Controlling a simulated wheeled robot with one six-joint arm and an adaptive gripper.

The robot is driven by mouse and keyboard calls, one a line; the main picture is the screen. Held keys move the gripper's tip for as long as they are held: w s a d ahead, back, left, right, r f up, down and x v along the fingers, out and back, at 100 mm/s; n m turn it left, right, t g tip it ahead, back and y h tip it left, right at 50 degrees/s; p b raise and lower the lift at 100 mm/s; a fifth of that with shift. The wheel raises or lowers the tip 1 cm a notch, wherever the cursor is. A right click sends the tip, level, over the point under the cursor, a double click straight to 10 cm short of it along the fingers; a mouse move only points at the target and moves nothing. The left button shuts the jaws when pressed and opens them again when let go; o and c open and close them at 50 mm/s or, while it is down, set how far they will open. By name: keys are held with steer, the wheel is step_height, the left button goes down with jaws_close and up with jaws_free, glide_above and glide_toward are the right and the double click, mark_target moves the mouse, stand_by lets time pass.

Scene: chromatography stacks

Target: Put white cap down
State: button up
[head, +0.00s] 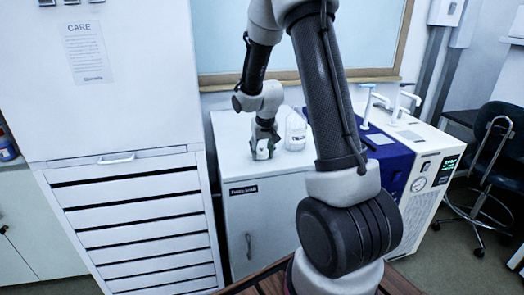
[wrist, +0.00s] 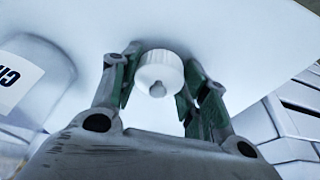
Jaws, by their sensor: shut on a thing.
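The white cap (wrist: 160,70) is a ribbed round cap with a small grey nub, seen in the wrist view between the fingers of my gripper (wrist: 157,84). My gripper is shut on it. In the head view my gripper (head: 263,150) points down just over the white top of the cabinet (head: 232,128). The cap is small there and mostly covered by the fingers. I cannot tell whether the cap touches the cabinet top.
A clear white-labelled bottle (head: 295,130) stands close to the right of my gripper; its label also shows in the wrist view (wrist: 15,80). A tall drawer unit (head: 130,215) rises to the left. A blue and white machine (head: 400,160) stands to the right. The cabinet top's left part is clear.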

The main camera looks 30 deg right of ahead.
steer(key=shift+f, duration=0.25)
steer(key=shift+o, duration=0.3)
steer(key=shift+s+f, duration=0.2)
steer(key=shift+f, duration=0.2)
steer(key=o, duration=0.7)
steer(key=shift+w+f, duration=0.1)
steer(key=shift+f, duration=0.05)
steer(key=shift+o, duration=0.2)
